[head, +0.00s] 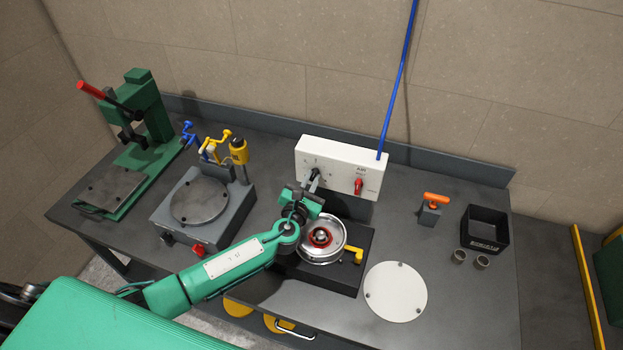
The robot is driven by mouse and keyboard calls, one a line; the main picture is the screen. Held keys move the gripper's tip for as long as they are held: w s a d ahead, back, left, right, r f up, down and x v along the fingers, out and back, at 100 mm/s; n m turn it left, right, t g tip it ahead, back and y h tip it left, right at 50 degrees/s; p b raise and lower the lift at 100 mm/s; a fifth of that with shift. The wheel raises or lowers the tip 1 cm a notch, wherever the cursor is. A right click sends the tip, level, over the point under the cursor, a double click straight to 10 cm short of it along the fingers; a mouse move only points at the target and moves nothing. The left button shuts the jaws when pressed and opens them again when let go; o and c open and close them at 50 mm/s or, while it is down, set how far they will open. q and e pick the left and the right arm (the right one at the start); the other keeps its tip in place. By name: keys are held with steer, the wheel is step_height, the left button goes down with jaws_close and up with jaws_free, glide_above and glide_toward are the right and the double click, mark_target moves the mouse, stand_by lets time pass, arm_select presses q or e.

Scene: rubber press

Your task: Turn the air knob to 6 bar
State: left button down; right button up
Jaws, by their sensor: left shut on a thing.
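A white control box (338,155) stands at the back of the bench with a blue air line (398,75) rising from its right end. On its front face are a black knob (315,173) at the left and a red knob (359,184) at the right, under small lettering. My left gripper (312,182) reaches up to the box from the front and is shut on the black knob. The gripper's fingers partly cover the knob and its scale, so I cannot read its setting. My right gripper is not in view.
A round metal press fixture (322,241) with a yellow lever (353,254) stands just below my left gripper. A grey machine (205,205) and a green lever press (150,115) stand left. A white disc (396,292), an orange-handled tool (432,205) and a black bin (484,230) are right.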

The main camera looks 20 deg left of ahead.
arm_select(q)
steer(key=m, duration=0.6)
steer(key=shift+a, duration=0.15)
steer(key=m, duration=0.6)
steer(key=shift+r+m, duration=0.1)
steer(key=shift+m, duration=0.3)
steer(key=shift+r+m, duration=0.2)
steer(key=shift+m, duration=2.25)
steer(key=shift+r+m, duration=0.2)
steer(key=shift+m, duration=2.75)
steer(key=c, duration=1.5)
jaws_free()
steer(key=shift+o, duration=0.2)
steer(key=shift+f, duration=0.1)
